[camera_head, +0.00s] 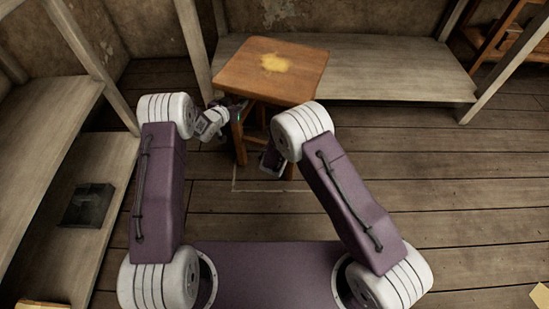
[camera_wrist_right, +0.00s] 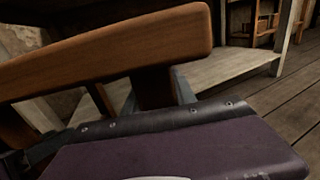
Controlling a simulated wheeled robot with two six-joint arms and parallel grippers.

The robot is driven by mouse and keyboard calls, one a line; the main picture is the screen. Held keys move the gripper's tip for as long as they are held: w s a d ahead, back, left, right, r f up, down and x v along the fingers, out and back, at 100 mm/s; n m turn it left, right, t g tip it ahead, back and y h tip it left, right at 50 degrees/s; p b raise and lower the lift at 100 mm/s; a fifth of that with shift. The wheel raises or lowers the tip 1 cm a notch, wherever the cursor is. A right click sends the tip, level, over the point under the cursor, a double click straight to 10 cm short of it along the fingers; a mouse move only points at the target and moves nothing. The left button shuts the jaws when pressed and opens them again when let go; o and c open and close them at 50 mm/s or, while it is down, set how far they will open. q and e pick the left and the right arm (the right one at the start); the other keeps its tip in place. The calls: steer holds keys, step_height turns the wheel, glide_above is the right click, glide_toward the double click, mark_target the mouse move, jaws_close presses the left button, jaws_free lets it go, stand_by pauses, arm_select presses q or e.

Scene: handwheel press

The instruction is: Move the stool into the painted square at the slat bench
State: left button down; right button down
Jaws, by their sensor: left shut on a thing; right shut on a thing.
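The wooden stool (camera_head: 300,70), with a yellow stain on its seat, stands upright in front of the slat bench (camera_head: 400,75). A pale painted line (camera_head: 234,178), part of the square, shows on the floor by the stool's near legs; the stool and my arms hide the rest. My left gripper (camera_head: 237,114) is shut on the stool's front left leg, below the seat. My right gripper (camera_head: 272,162) is low at the stool's near right side, largely hidden by its own arm. In the right wrist view it is shut on a stool leg (camera_wrist_right: 154,88), under the seat edge (camera_wrist_right: 120,50).
A bench post (camera_head: 192,40) stands close to the stool's left side.

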arm_select(q)
steer(key=shift+w+r, duration=0.15)
steer(key=shift+r, duration=0.05)
